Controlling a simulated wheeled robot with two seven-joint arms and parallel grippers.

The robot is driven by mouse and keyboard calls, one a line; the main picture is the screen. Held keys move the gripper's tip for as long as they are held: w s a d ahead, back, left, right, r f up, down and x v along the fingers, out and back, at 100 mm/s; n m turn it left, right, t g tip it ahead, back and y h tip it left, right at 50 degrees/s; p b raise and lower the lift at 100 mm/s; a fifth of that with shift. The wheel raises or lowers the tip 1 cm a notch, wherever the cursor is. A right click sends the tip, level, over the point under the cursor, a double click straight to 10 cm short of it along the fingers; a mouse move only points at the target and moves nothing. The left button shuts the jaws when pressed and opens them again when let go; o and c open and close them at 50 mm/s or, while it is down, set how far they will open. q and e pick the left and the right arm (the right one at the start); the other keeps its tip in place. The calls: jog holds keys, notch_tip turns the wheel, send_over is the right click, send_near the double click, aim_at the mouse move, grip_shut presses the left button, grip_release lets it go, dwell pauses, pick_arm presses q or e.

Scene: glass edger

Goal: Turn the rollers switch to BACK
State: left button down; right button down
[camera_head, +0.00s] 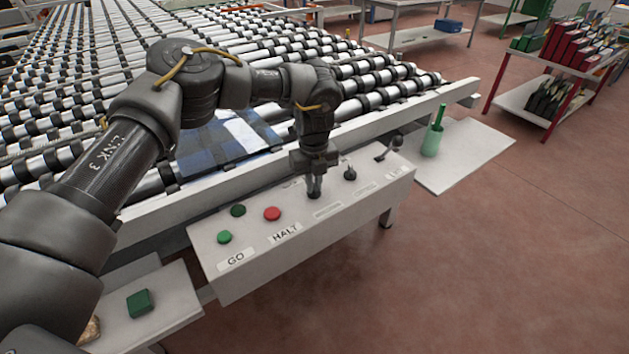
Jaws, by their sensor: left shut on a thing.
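The grey-white control panel (264,268) stands along the front of the roller table. My left gripper (314,192) points down at the panel and is shut on the knob of a switch, taken to be the rollers switch, right of the red button. The knob is mostly hidden by the fingers, so its position cannot be told. The label below it is too small to read. Another black switch (350,173) stands just right of the gripper, and a black lever (393,145) is further right. My right gripper is not in view.
A red HALT button (272,214), a green GO button (224,237) and a dark green button (238,210) are left of the gripper. A green cup (431,143) stands on the right side shelf. A green block (140,303) lies on the left shelf. Glass (215,142) lies on the rollers.

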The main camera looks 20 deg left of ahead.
pick_arm(q)
jog(key=n+p, duration=0.1)
jog(key=n, duration=0.4)
jog(key=shift+r+n, duration=0.1)
jog(key=shift+n, duration=0.2)
jog(key=shift+n+p, duration=1.35)
jog(key=shift+n, duration=0.55)
jog(key=c, duration=1.5)
grip_release()
notch_tip(320, 180, up, 11)
jog(key=shift+f, duration=0.15)
